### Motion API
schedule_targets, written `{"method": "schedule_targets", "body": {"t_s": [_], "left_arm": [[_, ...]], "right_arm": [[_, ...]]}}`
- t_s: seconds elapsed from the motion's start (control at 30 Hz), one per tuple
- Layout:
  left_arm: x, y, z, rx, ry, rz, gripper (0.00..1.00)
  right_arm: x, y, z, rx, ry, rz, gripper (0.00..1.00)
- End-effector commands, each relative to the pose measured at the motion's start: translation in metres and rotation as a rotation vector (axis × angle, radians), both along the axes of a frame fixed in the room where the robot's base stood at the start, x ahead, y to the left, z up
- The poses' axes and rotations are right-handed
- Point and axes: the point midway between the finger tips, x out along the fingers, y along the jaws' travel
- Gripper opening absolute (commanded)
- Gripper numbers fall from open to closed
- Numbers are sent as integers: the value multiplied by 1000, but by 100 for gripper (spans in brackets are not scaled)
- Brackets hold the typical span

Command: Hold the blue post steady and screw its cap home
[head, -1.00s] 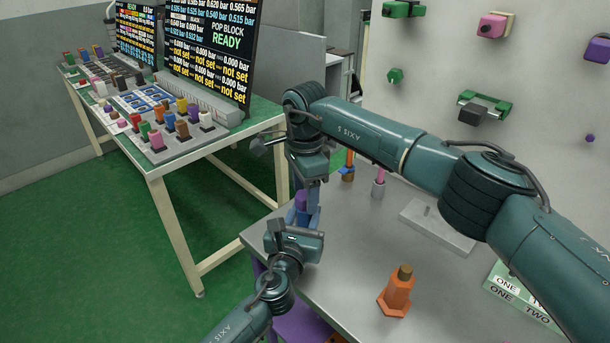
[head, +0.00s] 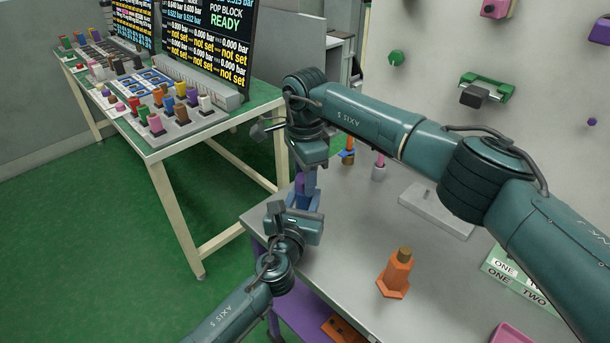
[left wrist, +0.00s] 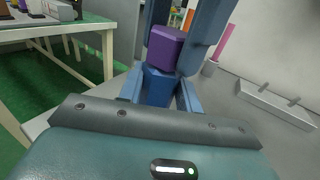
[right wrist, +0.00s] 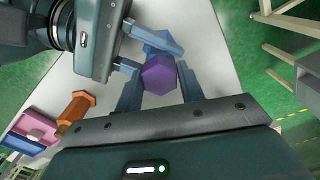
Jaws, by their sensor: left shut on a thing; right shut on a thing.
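The blue post (left wrist: 158,88) stands upright near the table's left edge. My left gripper (head: 303,203) is shut on it low down, with one finger on each side in the left wrist view (left wrist: 160,95). The purple six-sided cap (right wrist: 159,76) is right above the post, in line with it; it also shows in the left wrist view (left wrist: 167,48). My right gripper (head: 307,180) comes from above and is shut on the cap, its fingers on both sides in the right wrist view (right wrist: 160,88). Whether a gap is left between cap and post is hidden.
An orange post (head: 394,275) with a brown top stands on the grey table (head: 345,235). A pale block (head: 437,211) lies farther back. A pink tray (head: 512,334) is at the front right. A green-topped bench (head: 255,105) with colored pegs and screens stands left.

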Motion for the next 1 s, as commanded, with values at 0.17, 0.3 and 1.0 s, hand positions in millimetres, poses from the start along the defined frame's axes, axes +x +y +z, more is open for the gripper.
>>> {"method": "schedule_targets", "body": {"t_s": [0.17, 0.3, 1.0], "left_arm": [[0, 0, 0, 0, 1, 0, 0], [0, 0, 0, 0, 1, 0, 0], [0, 0, 0, 0, 1, 1, 0]], "right_arm": [[0, 0, 0, 0, 0, -114, 11], [0, 0, 0, 0, 1, -392, 11], [0, 0, -1, 0, 2, -1823, 11]]}}
